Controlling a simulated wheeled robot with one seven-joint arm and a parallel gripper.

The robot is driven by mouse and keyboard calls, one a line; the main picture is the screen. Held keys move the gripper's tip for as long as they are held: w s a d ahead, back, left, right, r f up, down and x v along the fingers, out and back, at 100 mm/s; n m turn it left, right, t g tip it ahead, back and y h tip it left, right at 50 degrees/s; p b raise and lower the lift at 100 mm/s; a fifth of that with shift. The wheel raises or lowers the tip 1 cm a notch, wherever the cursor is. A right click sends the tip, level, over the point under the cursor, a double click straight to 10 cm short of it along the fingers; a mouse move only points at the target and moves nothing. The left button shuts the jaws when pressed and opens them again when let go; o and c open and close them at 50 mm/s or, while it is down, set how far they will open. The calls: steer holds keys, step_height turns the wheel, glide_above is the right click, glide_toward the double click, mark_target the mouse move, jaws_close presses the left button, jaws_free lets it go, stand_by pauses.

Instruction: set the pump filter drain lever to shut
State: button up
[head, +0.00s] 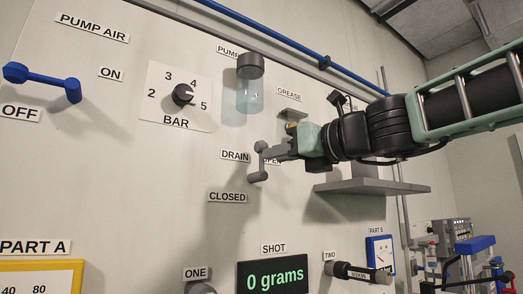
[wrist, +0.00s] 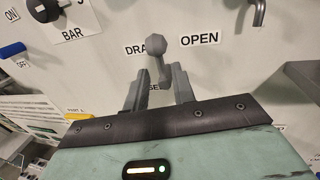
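The grey drain lever (head: 257,177) is on the wall panel under the pump filter, by the DRAIN label (head: 235,155). The CLOSED label (head: 227,197) is below it; the OPEN label (wrist: 199,39) is to its right in the wrist view. In the wrist view the lever's round knob (wrist: 156,45) rises just beyond my fingertips, its short shaft between them. My gripper (head: 268,150) is at the lever from the right, fingers apart (wrist: 158,80). I cannot tell if a finger touches it. The filter (head: 249,90) has a clear bowl under a dark cap.
A grey shelf (head: 372,187) juts from the wall below my arm. A grease fitting (head: 292,115) sits just above my gripper. The BAR knob (head: 182,95) and blue pump air lever (head: 42,80) are to the left. A blue pipe (head: 230,35) runs above.

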mark_target(261, 158)
steer(key=shift+p+x, duration=0.5)
steer(key=shift+x, duration=2.3)
jaws_close()
